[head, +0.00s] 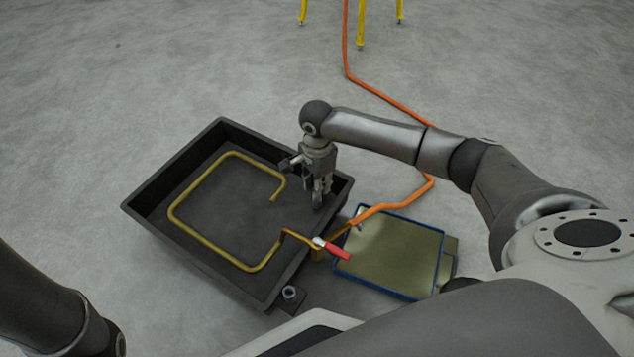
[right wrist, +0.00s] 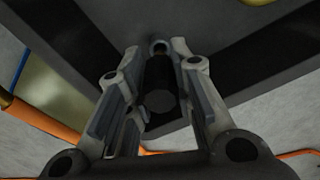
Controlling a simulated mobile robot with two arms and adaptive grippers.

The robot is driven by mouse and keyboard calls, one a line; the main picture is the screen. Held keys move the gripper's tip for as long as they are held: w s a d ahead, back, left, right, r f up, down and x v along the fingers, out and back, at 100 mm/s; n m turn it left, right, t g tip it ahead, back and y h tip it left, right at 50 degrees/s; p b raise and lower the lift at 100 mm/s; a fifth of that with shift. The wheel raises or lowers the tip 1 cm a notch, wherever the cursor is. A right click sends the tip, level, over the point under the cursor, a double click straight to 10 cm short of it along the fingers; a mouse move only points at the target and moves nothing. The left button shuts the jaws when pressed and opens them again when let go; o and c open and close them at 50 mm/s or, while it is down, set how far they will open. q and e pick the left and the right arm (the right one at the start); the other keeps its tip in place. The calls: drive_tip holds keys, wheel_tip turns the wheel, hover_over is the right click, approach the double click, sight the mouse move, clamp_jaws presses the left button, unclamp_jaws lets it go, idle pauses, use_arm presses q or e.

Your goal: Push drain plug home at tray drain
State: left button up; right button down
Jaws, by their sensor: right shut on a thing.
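The black tray (head: 180,165) lies on the floor with a bent yellow pipe inside it. My right gripper (head: 320,204) points down inside the tray near its right corner. In the right wrist view my right gripper (right wrist: 160,100) is shut on a dark cylinder, the drain plug (right wrist: 160,101), which sits between its fingers. A small round ring (right wrist: 158,47) shows just beyond the plug; I cannot tell whether it is the drain or whether the plug touches it. The plug is hard to make out in the head view. My left gripper is out of the picture.
A red-handled valve (head: 332,249) joins the yellow pipe (head: 190,188) at the tray's near right side. An orange hose (head: 395,205) runs to it past a blue-edged panel (head: 395,250).

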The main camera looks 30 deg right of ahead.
drive_tip(key=shift+f, duration=0.2)
idle(0.5)
drive_tip(key=shift+f+b, duration=0.85)
drive_tip(key=shift+f, duration=0.15)
drive_tip(key=shift+f+b, duration=0.45)
drive_tip(key=shift+f, duration=0.3)
idle(0.7)
drive_tip(key=c, duration=1.2)
unclamp_jaws()
